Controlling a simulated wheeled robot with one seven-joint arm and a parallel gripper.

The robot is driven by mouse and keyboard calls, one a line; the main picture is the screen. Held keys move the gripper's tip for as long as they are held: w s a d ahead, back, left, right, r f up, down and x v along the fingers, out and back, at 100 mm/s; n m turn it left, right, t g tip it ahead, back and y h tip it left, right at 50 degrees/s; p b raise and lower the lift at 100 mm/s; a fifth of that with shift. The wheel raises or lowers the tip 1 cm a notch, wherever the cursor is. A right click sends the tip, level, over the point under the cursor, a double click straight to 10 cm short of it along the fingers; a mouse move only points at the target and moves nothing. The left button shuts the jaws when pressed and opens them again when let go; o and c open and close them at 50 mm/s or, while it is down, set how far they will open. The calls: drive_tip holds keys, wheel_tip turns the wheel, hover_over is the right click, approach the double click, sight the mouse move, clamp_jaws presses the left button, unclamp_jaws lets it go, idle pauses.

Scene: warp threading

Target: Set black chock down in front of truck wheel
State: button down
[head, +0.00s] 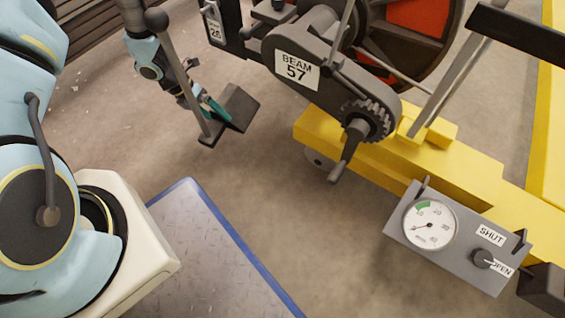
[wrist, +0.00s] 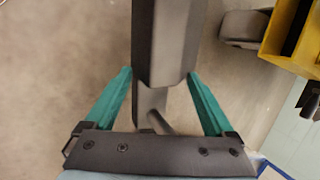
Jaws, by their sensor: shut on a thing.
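The black chock (head: 236,108) is a dark wedge-shaped block held off to the left of the yellow truck (head: 400,150). My gripper (head: 214,108) has its teal fingers shut on it. In the wrist view the chock (wrist: 165,45) sits between the two fingertips of my gripper (wrist: 160,76). A grey rod with a ball top (head: 180,75) slants down to the chock; I cannot tell if it is part of it. The truck wheel (head: 318,159) is small and grey, under the truck's left end, with a clear floor gap to the chock. Whether the chock touches the floor is unclear.
The beam 57 housing (head: 300,68) with a gear and crank handle (head: 340,168) overhangs the truck. A gauge panel (head: 455,238) stands at the right. A blue-edged metal plate (head: 215,255) lies in front. Bare concrete floor (head: 270,190) is free between.

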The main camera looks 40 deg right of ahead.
sight(229, 127)
drive_tip(key=shift+m+g+y, duration=0.6)
drive_tip(key=shift+m, duration=0.3)
drive_tip(key=b+x, duration=0.1)
drive_tip(key=x, duration=0.1)
drive_tip(key=b+x, duration=0.2)
drive_tip(key=x, duration=0.1)
drive_tip(key=b+x, duration=0.1)
drive_tip(key=x, duration=0.1)
drive_tip(key=shift+s+d+f, duration=0.1)
drive_tip(key=shift+d+f, duration=0.2)
drive_tip(key=shift+d, duration=0.15)
drive_tip(key=s+d+f+b, duration=0.1)
drive_tip(key=s, duration=0.1)
drive_tip(key=s+d+f+b, duration=0.2)
drive_tip(key=s, duration=0.1)
drive_tip(key=s+d+f+b, duration=0.2)
drive_tip(key=s, duration=0.1)
drive_tip(key=shift+s+d, duration=0.15)
drive_tip(key=shift+s, duration=0.05)
drive_tip(key=s+d+f+b, duration=0.2)
drive_tip(key=s+b, duration=0.1)
drive_tip(key=shift+s+f, duration=0.2)
drive_tip(key=shift+f, duration=0.2)
unclamp_jaws()
